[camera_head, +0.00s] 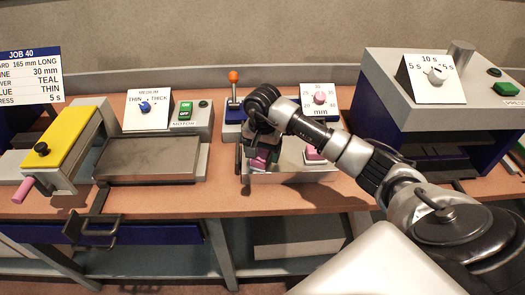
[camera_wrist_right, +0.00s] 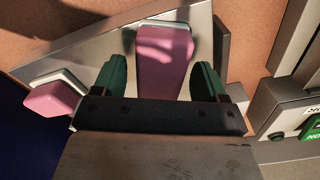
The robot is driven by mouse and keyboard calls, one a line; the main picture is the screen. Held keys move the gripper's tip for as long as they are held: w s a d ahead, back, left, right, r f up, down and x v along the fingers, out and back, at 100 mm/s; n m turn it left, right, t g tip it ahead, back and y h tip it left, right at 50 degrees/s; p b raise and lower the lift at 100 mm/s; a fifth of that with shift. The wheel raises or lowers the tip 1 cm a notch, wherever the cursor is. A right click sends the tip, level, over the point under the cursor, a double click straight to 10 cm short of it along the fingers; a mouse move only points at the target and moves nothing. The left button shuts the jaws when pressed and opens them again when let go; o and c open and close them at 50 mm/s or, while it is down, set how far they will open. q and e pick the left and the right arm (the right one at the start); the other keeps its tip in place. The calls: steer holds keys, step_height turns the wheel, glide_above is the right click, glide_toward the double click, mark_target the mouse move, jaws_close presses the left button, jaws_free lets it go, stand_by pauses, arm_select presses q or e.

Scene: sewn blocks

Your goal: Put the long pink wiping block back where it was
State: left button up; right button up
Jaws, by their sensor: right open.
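A long pink block (camera_wrist_right: 165,58) lies between the two fingers of my right gripper (camera_wrist_right: 160,82) in the wrist view, on a shiny metal plate (camera_wrist_right: 110,45). The green-padded fingers are open, one on each side of it, with visible gaps. In the head view the right gripper (camera_head: 260,168) is low over the left part of the metal tray (camera_head: 290,177), and a bit of the pink block (camera_head: 260,158) shows there, mostly hidden by the gripper. A second pink block (camera_head: 314,155) with a pale base is on the right of the tray; it also shows in the wrist view (camera_wrist_right: 52,98). My left gripper is not in view.
A mm dial (camera_head: 319,98) and an orange-knobbed lever (camera_head: 233,78) stand behind the tray. A motor unit with a flat plate (camera_head: 150,160) and a yellow-lidded device (camera_head: 62,140) are to the left. A large grey-blue press (camera_head: 440,105) stands right.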

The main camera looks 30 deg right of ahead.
mark_target(262, 151)
steer(key=shift+r, duration=0.45)
step_height(262, 151, up, 11)
steer(key=b, duration=0.2)
steer(key=shift+r, duration=0.2)
